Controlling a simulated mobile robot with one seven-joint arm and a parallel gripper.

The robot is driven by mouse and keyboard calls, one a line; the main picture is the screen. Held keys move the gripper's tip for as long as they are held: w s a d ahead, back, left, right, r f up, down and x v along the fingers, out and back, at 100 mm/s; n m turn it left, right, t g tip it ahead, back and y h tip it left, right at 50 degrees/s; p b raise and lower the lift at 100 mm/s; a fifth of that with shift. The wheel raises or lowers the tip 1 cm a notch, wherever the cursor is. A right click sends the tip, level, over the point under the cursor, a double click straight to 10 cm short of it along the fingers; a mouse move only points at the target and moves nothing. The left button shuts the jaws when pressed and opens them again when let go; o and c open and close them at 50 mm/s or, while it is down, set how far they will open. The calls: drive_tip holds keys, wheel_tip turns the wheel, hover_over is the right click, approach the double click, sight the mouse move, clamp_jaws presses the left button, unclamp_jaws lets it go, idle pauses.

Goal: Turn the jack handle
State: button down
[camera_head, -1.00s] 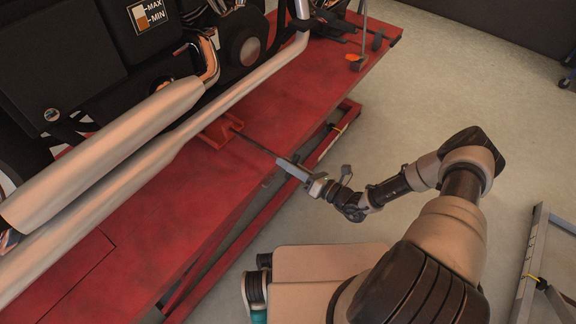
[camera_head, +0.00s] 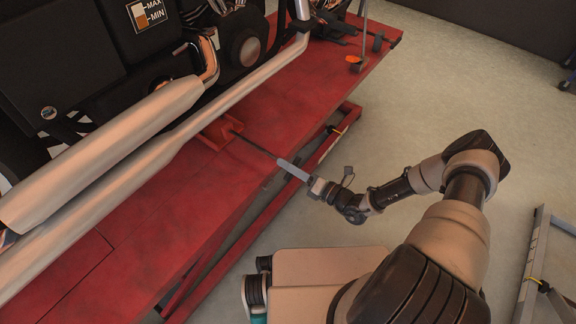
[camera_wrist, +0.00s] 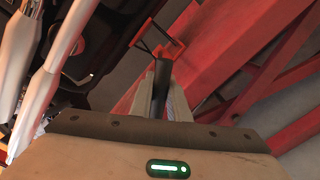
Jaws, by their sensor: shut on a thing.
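The jack handle (camera_head: 256,148) is a thin dark rod. It runs from the orange-red jack (camera_head: 219,132) on the lift platform out past the platform's edge. My gripper (camera_head: 294,171) is shut on the outer end of the rod, in line with it. In the wrist view the dark rod (camera_wrist: 161,86) lies between the two pale fingers of my gripper (camera_wrist: 161,100) and points at the jack (camera_wrist: 169,47). The fingers hide the outer end of the handle. The far side of the jack is hidden under the motorcycle.
The motorcycle's long silver exhaust pipes (camera_head: 120,150) run close above the red lift platform (camera_head: 150,222). The lift's red side frame (camera_head: 250,236) lies below the handle. A grey metal frame (camera_head: 530,262) stands at right.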

drive_tip(key=c, duration=1.6)
unclamp_jaws()
drive_tip(key=shift+d+f, duration=0.2)
drive_tip(key=shift+f, duration=0.05)
drive_tip(key=shift+c, duration=0.2)
drive_tip(key=o, duration=0.8)
drive_tip(key=shift+a+r, duration=0.15)
drive_tip(key=shift+o, duration=0.2)
drive_tip(key=p+v, duration=0.2)
drive_tip(key=v, duration=1.5)
drive_tip(key=shift+s, duration=0.2)
drive_tip(key=shift+c, duration=0.6)
